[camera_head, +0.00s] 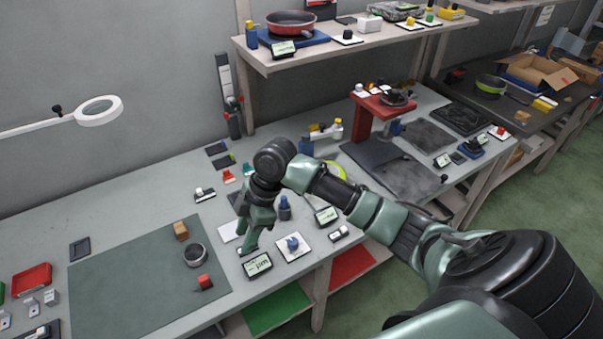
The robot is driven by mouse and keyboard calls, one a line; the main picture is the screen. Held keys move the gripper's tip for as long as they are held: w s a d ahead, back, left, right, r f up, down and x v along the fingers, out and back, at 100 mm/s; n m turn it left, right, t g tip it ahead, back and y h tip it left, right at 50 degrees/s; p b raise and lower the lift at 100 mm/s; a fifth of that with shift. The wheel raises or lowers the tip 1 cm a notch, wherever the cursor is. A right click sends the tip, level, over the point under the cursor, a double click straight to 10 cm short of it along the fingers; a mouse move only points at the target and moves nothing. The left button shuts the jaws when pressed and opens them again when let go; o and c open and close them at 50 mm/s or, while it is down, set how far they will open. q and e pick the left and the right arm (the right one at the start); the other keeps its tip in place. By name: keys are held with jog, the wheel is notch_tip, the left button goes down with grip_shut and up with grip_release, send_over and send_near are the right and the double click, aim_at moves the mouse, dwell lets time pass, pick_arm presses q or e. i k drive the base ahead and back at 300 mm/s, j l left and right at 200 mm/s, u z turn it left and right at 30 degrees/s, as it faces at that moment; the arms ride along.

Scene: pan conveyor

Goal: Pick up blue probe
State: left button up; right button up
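A small blue piece (293,243), which looks like the blue probe, stands on a white square card near the front edge of the bench. A dark blue bottle-shaped thing (284,209) stands just behind it. My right gripper (249,240) points down over the bench, to the left of both and apart from the blue piece. Its fingers show side-on and overlap, so their opening is unclear. I see nothing held in it. My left gripper is not in view.
A small display (257,265) lies just below my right gripper, and another display (326,215) lies to the right. A green-grey mat (130,290) with a ring (195,255) and blocks lies left. A red stand (375,106) is farther back. My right arm covers part of the bench.

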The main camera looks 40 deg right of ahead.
aim_at(284, 205)
jog(key=z, duration=1.05)
